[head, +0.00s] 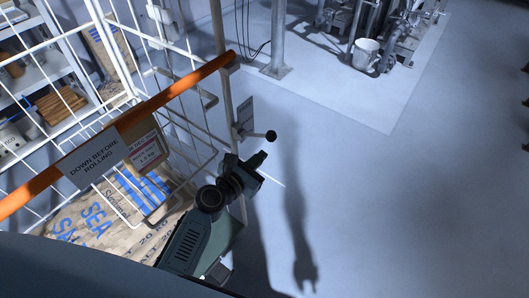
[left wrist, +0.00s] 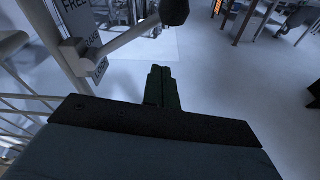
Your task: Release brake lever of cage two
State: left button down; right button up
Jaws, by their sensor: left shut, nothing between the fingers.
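The brake lever (head: 258,135) is a short pale rod with a black knob (head: 271,136), sticking out to the right from a corner post of the wire cage (head: 227,95). In the left wrist view the lever (left wrist: 125,38) runs up and right from its pivot to the knob (left wrist: 175,11). My left gripper (head: 263,157) is shut and empty, just below the knob in the head view. In the left wrist view its fingertips (left wrist: 160,72) are together, below the knob and apart from it. A lettered plate (left wrist: 97,68) is partly hidden behind the lever. My right gripper is out of view.
An orange bar (head: 190,82) crosses the cage top, with a sign reading "DOWN BEFORE ROLLING" (head: 93,158). Printed sacks (head: 85,222) lie inside the cage. Machinery with a white bucket (head: 364,54) stands at the back. The floor (head: 420,200) to the right is clear.

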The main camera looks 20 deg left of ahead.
pick_arm(q)
jog(key=v, duration=0.7)
jog(key=shift+r, duration=0.15)
jog(key=s+d+f+m+g+y, duration=0.1)
jog(key=s+f+m+g, duration=0.45)
jog(key=f, duration=0.85)
jog(key=s+f+m+g+y, duration=0.1)
jog(key=s+f+m+g, duration=0.1)
jog(key=s+f+m, duration=0.85)
jog(key=s+a+f+m+g+y+b, duration=0.1)
jog(key=s+a+f+m+g, duration=0.2)
jog(key=s+f+m, duration=0.5)
jog(key=s+a+f+m+g+y, duration=0.1)
jog(key=s+a+f+m+g, duration=0.2)
jog(key=s+f+m, duration=0.6)
jog(key=s+g, duration=0.1)
jog(key=s, duration=0.4)
jog(key=shift+s+a+f+b, duration=0.15)
jog(key=shift+s+a+b, duration=0.1)
jog(key=shift+b, duration=0.15)
